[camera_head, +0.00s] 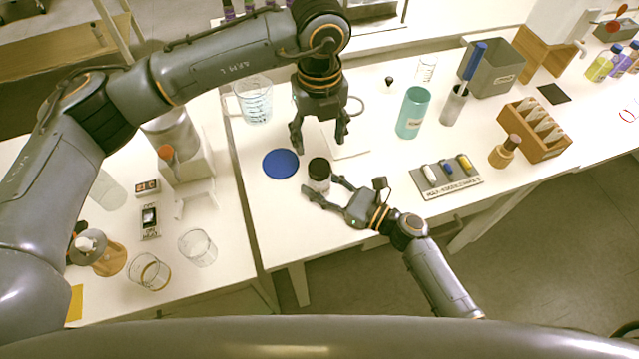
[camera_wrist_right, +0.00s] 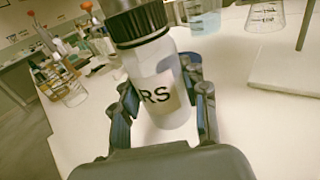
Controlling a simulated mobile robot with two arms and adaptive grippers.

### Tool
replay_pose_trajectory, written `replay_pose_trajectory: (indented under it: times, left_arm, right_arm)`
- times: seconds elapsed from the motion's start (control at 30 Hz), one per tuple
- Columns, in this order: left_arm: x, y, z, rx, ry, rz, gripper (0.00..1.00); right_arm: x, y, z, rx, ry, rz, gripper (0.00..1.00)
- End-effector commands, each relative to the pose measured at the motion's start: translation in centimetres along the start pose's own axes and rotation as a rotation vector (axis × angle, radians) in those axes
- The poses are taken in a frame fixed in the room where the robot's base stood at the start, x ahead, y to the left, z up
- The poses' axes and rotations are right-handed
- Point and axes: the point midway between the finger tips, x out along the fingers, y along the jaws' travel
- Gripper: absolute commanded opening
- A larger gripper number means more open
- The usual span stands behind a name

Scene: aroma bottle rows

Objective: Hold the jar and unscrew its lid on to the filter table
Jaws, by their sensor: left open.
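The jar (camera_head: 319,184) is a small clear container with a label, near the table's front edge. Its black ribbed lid (camera_head: 319,168) is on it. In the right wrist view, the jar (camera_wrist_right: 165,95) stands between the two fingers of my right gripper (camera_head: 325,188), which appear to touch its sides; its lid (camera_wrist_right: 137,22) is above them. My left gripper (camera_head: 320,142) is open and empty, pointing down above and behind the jar. A white flat board (camera_head: 347,146), possibly the filter table, lies behind the jar, partly hidden by my left gripper.
A blue disc (camera_head: 280,163) lies left of the jar. A measuring beaker (camera_head: 254,101) stands behind it. A teal cup (camera_head: 412,112) and a grey tray of weights (camera_head: 447,178) are to the right. Table space between the disc and the beaker is clear.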

Motion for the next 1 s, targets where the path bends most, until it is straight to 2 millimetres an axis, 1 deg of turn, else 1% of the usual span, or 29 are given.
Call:
replay_pose_trajectory:
  times: [0.03, 0.13, 0.33, 0.47, 0.57, 1.0]
  left_arm:
    - [0.00, -0.01, -0.01, 0.000, 0.000, 0.000, 0.61]
    - [0.00, -0.01, 0.00, 0.000, 0.000, 0.000, 0.61]
    - [-0.01, -0.01, 0.00, 0.019, 0.000, 0.000, 0.61]
    - [-0.03, -0.03, 0.00, 0.130, -0.001, -0.001, 0.61]
    - [-0.05, -0.05, -0.01, 0.294, -0.001, -0.001, 0.61]
    - [-0.07, -0.10, -0.04, 1.222, -0.002, 0.001, 0.61]
  right_arm:
    - [-0.02, -0.01, -0.01, 0.000, 0.000, 0.000, 0.21]
    - [-0.03, -0.01, -0.01, 0.000, 0.000, 0.000, 0.01]
    - [-0.03, -0.01, -0.01, 0.000, 0.000, 0.000, 0.00]
    - [-0.04, -0.01, -0.01, 0.000, 0.000, 0.000, 0.00]
    - [-0.04, -0.01, -0.01, 0.000, 0.000, 0.000, 0.00]
    - [-0.03, -0.01, -0.01, 0.000, 0.000, 0.000, 0.00]
